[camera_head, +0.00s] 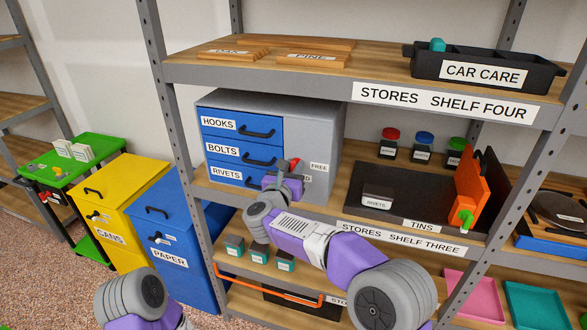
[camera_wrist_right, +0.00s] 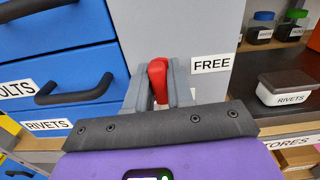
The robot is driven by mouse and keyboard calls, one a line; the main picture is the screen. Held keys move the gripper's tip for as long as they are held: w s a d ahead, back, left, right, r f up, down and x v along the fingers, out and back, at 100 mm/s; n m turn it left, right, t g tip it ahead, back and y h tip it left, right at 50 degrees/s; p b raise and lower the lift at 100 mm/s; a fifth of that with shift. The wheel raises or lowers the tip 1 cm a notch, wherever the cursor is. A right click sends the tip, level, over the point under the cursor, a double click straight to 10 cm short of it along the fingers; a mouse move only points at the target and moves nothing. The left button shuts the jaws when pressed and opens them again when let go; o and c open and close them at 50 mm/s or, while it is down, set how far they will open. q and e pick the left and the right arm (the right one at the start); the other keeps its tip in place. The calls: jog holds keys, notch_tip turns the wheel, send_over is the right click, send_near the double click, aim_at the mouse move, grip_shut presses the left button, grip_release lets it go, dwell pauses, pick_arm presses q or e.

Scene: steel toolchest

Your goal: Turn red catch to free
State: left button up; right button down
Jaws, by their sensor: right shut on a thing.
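The steel toolchest (camera_head: 318,120) stands on the shelf, with blue drawers on its left and a grey panel on its right. The red catch (camera_head: 295,163) is on that panel; it also shows in the wrist view (camera_wrist_right: 158,75), standing roughly upright between my fingers. A FREE label (camera_head: 319,167) is to its right, also in the wrist view (camera_wrist_right: 211,63). A second label below it is mostly covered by my gripper. My right gripper (camera_head: 285,178) is shut on the red catch. My left arm shows at the lower left, but its gripper is out of view.
Drawers for hooks (camera_head: 240,125), bolts (camera_head: 240,152) and rivets (camera_head: 228,173) have dark handles left of the catch. A rivets tin (camera_head: 377,197) and an orange clamp-like thing (camera_head: 470,190) stand to the right. A shelf post (camera_head: 172,120) rises at the left.

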jog(key=n, duration=0.3)
jog(key=shift+a+n, duration=0.1)
jog(key=shift+n, duration=0.2)
jog(key=n+p, duration=0.1)
jog(key=n, duration=0.3)
jog(key=shift+n, duration=0.3)
jog(key=n+p, duration=0.2)
jog(key=n, duration=0.2)
jog(key=shift+a+f+n+p, duration=0.1)
jog(key=shift+a+n+p, duration=0.05)
jog(key=shift+n+p, duration=0.15)
jog(key=n+p, duration=0.1)
jog(key=n, duration=0.1)
jog(key=n+p, duration=0.1)
jog(key=n, duration=0.1)
jog(key=shift+f+n, duration=0.2)
jog(key=shift+n, duration=0.1)
jog(key=shift+p, duration=0.3)
jog(key=c, duration=1.1)
grip_release()
